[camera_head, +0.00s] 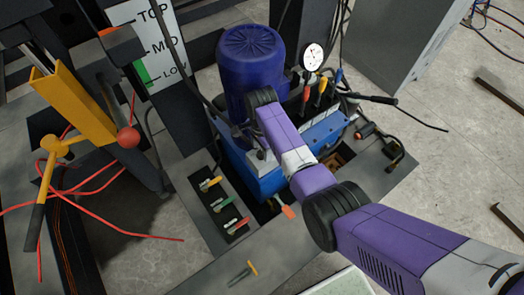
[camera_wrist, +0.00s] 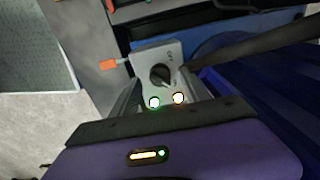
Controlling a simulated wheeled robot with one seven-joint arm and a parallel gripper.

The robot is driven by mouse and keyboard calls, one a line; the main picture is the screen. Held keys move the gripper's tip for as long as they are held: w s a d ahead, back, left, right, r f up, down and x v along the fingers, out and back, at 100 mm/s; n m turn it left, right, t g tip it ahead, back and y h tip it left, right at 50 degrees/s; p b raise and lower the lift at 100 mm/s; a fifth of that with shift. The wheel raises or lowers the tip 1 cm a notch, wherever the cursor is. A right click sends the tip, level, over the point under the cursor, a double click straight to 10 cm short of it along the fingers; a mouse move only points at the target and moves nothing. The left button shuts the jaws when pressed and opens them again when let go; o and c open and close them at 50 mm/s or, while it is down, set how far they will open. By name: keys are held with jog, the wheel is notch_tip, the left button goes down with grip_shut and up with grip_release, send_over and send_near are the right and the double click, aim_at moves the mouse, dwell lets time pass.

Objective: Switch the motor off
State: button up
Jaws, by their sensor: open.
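The dark blue motor (camera_head: 250,62) stands upright on a blue hydraulic unit (camera_head: 322,132) in the head view. In the wrist view, a grey switch box (camera_wrist: 148,58) carries a black rotary knob (camera_wrist: 160,75) with small markings beside it. I cannot tell whether the fingers touch the box.
A pressure gauge (camera_head: 313,57) and several coloured levers stand beside the motor. A lever panel (camera_head: 221,206) lies left of the unit. An orange tab (camera_wrist: 108,64) sticks out beside the switch box. A yellow lever frame (camera_head: 75,105) and red cables are at left.

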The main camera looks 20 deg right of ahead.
jog(key=shift+f, duration=0.7)
grip_shut()
